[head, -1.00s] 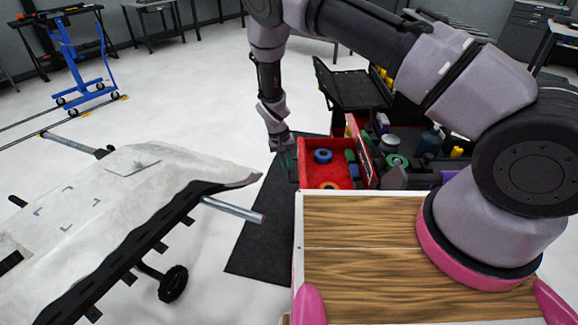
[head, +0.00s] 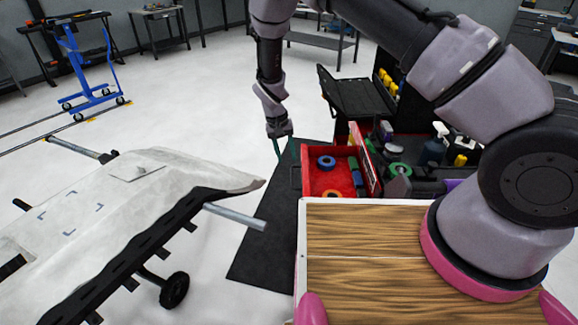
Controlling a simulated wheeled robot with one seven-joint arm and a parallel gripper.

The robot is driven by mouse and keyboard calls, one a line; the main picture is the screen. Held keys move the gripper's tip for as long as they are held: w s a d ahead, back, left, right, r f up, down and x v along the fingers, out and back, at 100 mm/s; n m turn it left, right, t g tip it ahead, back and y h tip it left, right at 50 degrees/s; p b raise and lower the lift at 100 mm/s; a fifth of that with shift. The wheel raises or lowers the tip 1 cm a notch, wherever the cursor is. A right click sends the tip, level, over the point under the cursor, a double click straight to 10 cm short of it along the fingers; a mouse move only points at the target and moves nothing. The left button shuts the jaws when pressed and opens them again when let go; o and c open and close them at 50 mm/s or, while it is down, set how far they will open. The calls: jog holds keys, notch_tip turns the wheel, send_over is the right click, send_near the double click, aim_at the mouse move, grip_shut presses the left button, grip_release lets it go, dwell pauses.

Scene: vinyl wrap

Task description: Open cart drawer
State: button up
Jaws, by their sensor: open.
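The red cart drawer (head: 314,182) stands pulled out to the left from the cart (head: 430,172) in the head view. Blue and orange tape rolls and several small bottles lie inside it. A dark handle (head: 295,179) shows on its left front face. My gripper (head: 280,153) hangs pointing down beyond the upper left corner of the drawer, apart from the handle. Its jaws are open, with nothing seen between them. The lower part of the cart is hidden behind my wooden-topped base and arm.
A black mat (head: 262,240) lies on the floor left of the drawer. A covered panel on a wheeled stand (head: 120,215) fills the left, with a metal tube (head: 235,216) sticking out toward the mat.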

jog(key=shift+a+r, duration=0.2)
jog(key=shift+r, duration=1)
jog(key=shift+r, duration=0.15)
